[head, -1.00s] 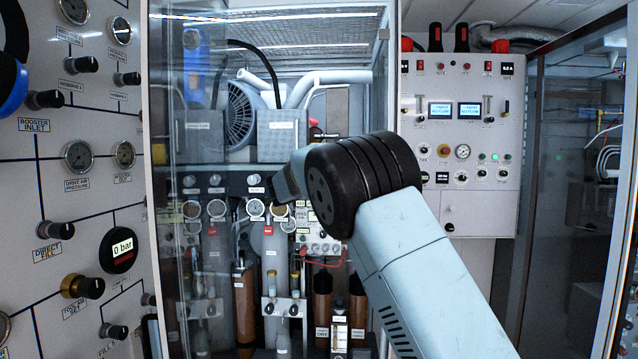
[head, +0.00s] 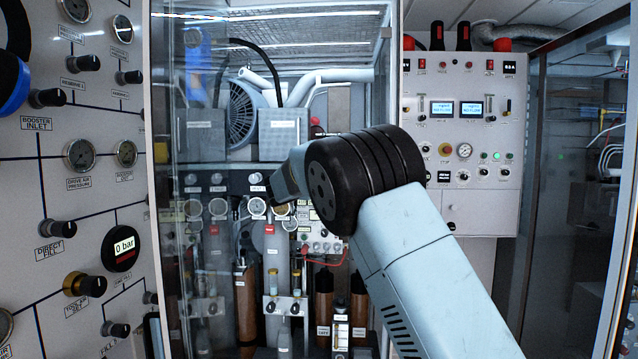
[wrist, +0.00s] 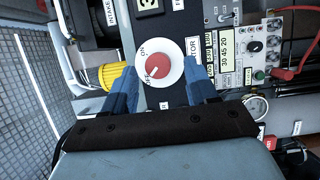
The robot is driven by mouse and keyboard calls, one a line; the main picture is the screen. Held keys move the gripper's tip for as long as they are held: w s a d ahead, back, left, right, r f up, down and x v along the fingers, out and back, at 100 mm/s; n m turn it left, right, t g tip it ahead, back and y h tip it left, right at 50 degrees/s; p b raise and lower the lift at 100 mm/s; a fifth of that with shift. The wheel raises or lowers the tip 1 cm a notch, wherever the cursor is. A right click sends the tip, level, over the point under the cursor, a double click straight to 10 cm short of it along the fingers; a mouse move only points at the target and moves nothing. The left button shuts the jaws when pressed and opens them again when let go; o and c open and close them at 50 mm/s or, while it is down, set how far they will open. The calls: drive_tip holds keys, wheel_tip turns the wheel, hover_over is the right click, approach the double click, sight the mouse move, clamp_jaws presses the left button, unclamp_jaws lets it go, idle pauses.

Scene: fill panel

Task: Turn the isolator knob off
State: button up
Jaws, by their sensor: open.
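The isolator knob (wrist: 160,66) is red on a round white dial with ON and OFF lettering, seen from the front in the wrist view. Which mark it points at is not clear to me. My gripper (wrist: 158,72) is open, with one blue finger to the left and one to the right of the dial. The fingertips are close to the dial's edges; I cannot tell whether they touch it. In the head view my arm covers the knob, and I cannot make out the fingers.
A yellow fitting (wrist: 114,76) lies just left of the left finger in the wrist view. A switch panel and a red cable (wrist: 292,74) are at the right. In the head view, a glass-fronted cabinet with gauges (head: 257,206) and bottles stands ahead; a gauge panel (head: 80,155) is close at left.

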drive_tip(key=v, duration=1.2)
drive_tip(key=shift+f, duration=0.15)
drive_tip(key=shift+s, duration=0.1)
drive_tip(key=s+d+f+m+g, duration=0.1)
drive_tip(key=s+d+m+g, duration=0.1)
drive_tip(key=d, duration=0.6)
drive_tip(key=s+d+m+g, duration=0.2)
drive_tip(key=d+g, duration=0.1)
drive_tip(key=d, duration=0.6)
drive_tip(key=s+d+f+m+g+y, duration=0.1)
drive_tip(key=s+d+f+m+g, duration=0.25)
drive_tip(key=s+d, duration=0.95)
drive_tip(key=s+d+f+m+g+y, duration=0.1)
drive_tip(key=s+d+f+y, duration=0.15)
drive_tip(key=s, duration=0.55)
drive_tip(key=s+d+f+m+g+y, duration=0.15)
drive_tip(key=s+d, duration=0.25)
drive_tip(key=s, duration=0.4)
drive_tip(key=s+a+f+m+y, duration=0.1)
drive_tip(key=s+f, duration=0.2)
drive_tip(key=s, duration=0.4)
drive_tip(key=s+a+f+m+y, duration=0.1)
drive_tip(key=s+f+m, duration=0.1)
drive_tip(key=s, duration=0.5)
drive_tip(key=shift+f, duration=0.55)
drive_tip(key=shift+a, duration=0.1)
